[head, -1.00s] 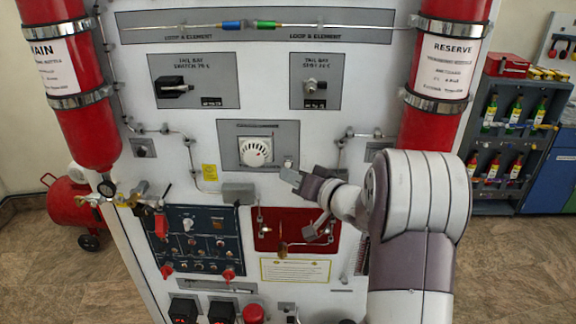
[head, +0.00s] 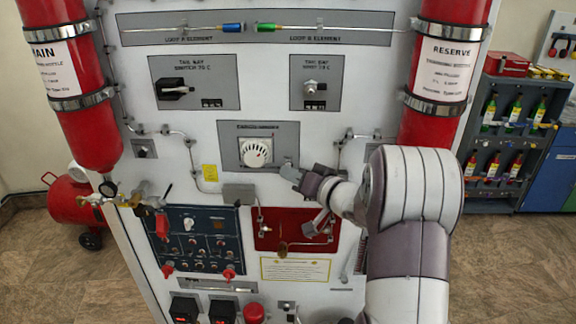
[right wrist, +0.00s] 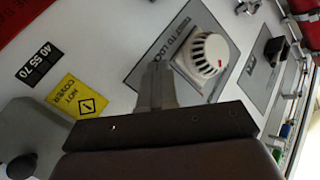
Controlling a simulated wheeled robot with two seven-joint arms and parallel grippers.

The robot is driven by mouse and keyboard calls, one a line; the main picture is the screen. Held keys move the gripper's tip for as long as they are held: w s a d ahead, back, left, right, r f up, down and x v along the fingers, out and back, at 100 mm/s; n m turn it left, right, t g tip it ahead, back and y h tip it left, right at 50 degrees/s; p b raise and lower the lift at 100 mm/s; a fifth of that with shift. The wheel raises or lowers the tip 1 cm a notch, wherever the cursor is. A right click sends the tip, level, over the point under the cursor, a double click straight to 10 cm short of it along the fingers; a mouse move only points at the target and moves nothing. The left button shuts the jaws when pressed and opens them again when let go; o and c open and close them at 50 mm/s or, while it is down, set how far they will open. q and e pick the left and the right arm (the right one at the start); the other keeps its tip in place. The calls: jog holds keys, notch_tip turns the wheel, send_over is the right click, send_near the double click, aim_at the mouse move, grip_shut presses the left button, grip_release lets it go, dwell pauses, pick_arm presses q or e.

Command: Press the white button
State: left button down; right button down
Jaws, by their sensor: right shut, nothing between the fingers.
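My right gripper (head: 288,171) is shut and empty, its fingertips at the lower right corner of the grey plate (head: 232,151) that carries a round white slotted detector (head: 256,152). One second ago a small white button showed on this corner. Now the fingertips cover it almost fully, and I cannot tell whether they touch it. In the right wrist view the shut fingers (right wrist: 155,80) point at the plate beside the detector (right wrist: 209,53), and the button is hidden behind them. My left gripper is not in view.
A red panel (head: 270,236) with metal fittings lies just below the gripper. A dark blue switch panel (head: 185,252) is to its left. Thin pipes run beside the grey plate. Red cylinders (head: 455,25) flank the white board. A yellow label (right wrist: 78,98) shows in the right wrist view.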

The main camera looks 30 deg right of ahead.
jog(key=shift+w+d, duration=0.15)
jog(key=shift+w, duration=0.05)
dwell(0.6)
jog(key=shift+s+a, duration=0.45)
jog(key=shift+s, duration=0.25)
jog(key=s+a, duration=0.1)
jog(key=s, duration=0.1)
jog(key=s+a+p, duration=0.1)
jog(key=s, duration=0.1)
jog(key=shift+s+a, duration=0.1)
jog(key=shift+a, duration=0.2)
dwell(0.5)
